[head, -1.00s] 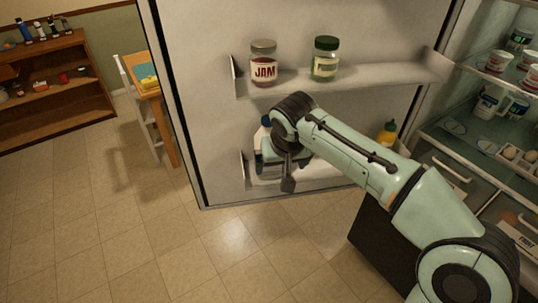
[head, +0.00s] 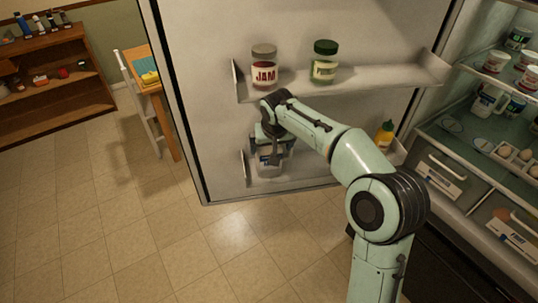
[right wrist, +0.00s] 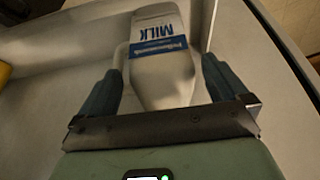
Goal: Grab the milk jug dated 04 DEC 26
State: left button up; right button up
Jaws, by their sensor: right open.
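A white milk jug (head: 268,167) with a blue label stands on the lower door shelf of the open fridge, partly hidden by my right gripper (head: 275,156). In the right wrist view the jug (right wrist: 163,75) lies between the two open fingers, its MILK label upside down. The fingers are on either side of the jug, with small gaps showing. No date is legible on it. Another white jug with a blue label (head: 487,103) stands inside the fridge at the right; its date cannot be read either. My left gripper is not in view.
A jam jar (head: 264,68) and a green-lidded jar (head: 325,62) stand on the upper door shelf (head: 390,78), above my gripper. A yellow bottle (head: 385,133) is to the right on the lower shelf. Cups and eggs (head: 515,153) are inside the fridge. The floor is clear.

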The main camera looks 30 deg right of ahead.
jog(key=shift+f, duration=0.1)
jog(key=shift+c, duration=0.3)
jog(key=c, duration=1.5)
jog(key=shift+w+r, duration=0.15)
jog(key=shift+r, duration=0.05)
jog(key=shift+c, duration=1.4)
jog(key=shift+r, duration=0.1)
